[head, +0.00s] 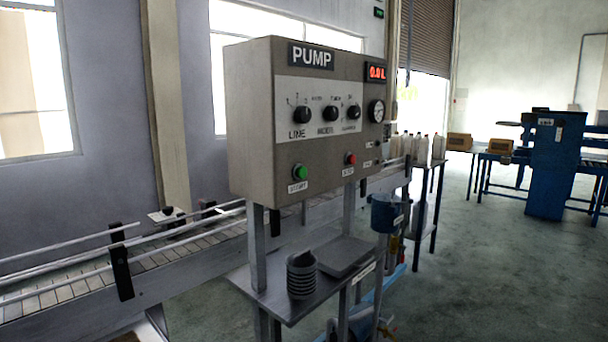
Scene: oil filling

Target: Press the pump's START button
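The pump control box (256,120) is a grey cabinet on metal legs in the middle of the head view, with a PUMP label on top. The green START button (300,172) sits at the lower left of its front face, above a small label. A red button (350,158) sits to its right, above another label. Neither of my grippers shows in the head view.
A conveyor with side rails (130,240) runs behind and left of the box. A shelf (270,298) below the box holds a dark ribbed cylinder (301,275). A blue container (386,214) stands to the right. Open floor (500,260) lies at the right.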

